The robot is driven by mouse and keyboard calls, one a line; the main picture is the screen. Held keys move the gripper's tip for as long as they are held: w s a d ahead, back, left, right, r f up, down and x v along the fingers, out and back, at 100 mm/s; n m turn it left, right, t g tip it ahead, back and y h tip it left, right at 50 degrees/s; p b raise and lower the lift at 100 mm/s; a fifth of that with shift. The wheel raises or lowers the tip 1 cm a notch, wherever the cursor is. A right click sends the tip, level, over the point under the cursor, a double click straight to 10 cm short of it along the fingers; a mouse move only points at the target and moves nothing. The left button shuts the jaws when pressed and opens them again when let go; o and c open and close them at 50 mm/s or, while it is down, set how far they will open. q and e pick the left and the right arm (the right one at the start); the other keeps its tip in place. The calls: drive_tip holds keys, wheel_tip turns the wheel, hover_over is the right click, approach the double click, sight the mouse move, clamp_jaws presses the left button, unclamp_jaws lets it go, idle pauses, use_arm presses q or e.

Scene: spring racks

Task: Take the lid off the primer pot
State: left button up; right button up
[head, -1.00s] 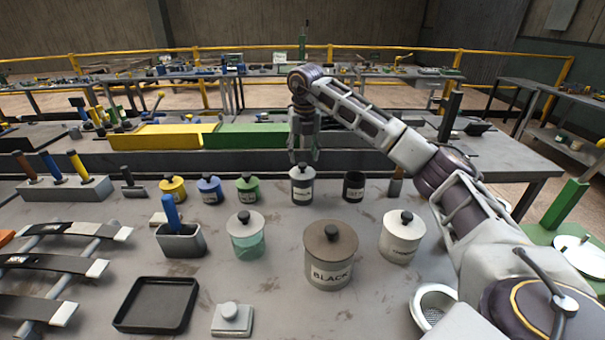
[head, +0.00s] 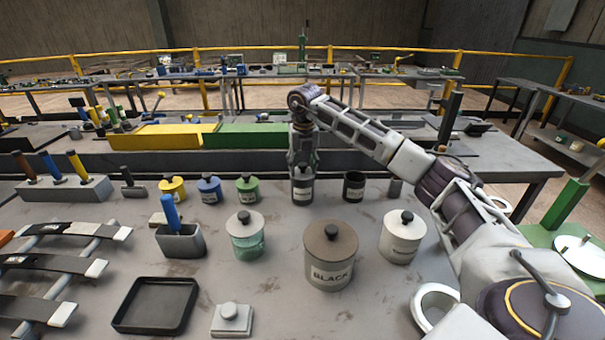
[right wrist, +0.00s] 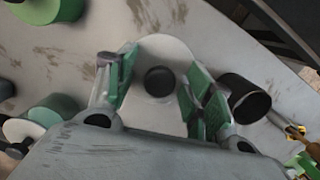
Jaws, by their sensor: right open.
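A dark grey pot (head: 303,192) with a pale label too small to read stands in the back row, below my right gripper (head: 302,174). In the head view the gripper hides most of its lid. In the right wrist view the pale lid (right wrist: 145,98) with its round black knob (right wrist: 160,81) lies between the fingers of my right gripper (right wrist: 155,75). The fingers are open on both sides of the knob, with gaps showing to it. The lid appears to be on the pot. My left gripper is not in view.
An open dark pot (head: 354,187) stands close to the right. A large pot marked BLACK (head: 331,268) and a white lidded pot (head: 401,243) stand in front.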

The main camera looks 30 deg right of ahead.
sight(302, 164)
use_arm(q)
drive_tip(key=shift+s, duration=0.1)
use_arm(e)
drive_tip(key=c, duration=1.1)
drive_tip(key=shift+c, duration=0.2)
drive_tip(key=shift+r, duration=0.55)
wheel_tip(302, 164, up, 8)
drive_tip(key=shift+f+p, duration=0.15)
drive_tip(key=shift+p, duration=0.25)
drive_tip(key=shift+r, duration=0.6)
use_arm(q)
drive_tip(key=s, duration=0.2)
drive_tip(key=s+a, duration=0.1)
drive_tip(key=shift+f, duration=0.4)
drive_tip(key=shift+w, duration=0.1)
